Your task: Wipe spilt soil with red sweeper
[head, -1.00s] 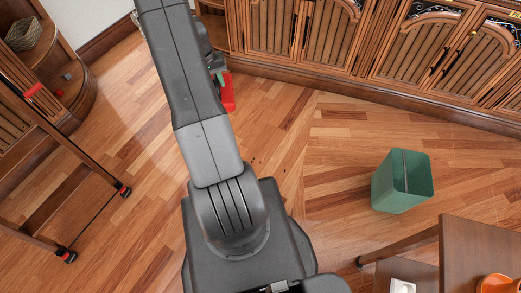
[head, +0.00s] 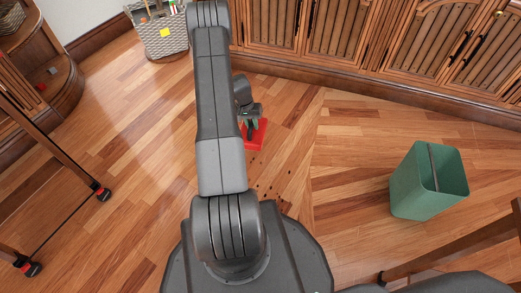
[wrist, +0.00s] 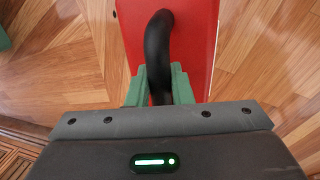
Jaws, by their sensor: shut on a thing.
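The red sweeper (head: 259,139) is at or just above the wooden floor, partly hidden by my arm in the head view. In the wrist view the red sweeper (wrist: 196,45) shows a flat red body and a curved black handle. My gripper (wrist: 160,88) is shut on that handle with its green fingers. My gripper also shows in the head view (head: 249,130). Dark specks of spilt soil (head: 265,191) lie scattered on the floor below the sweeper in the picture, close to my base. Whether the sweeper touches the floor is hard to tell.
A green bin (head: 424,195) stands on the floor at the right. A woven basket (head: 165,38) stands at the back left. Wooden cabinets (head: 340,40) line the back wall. A ladder (head: 60,145) on casters is at the left. The floor between soil and bin is clear.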

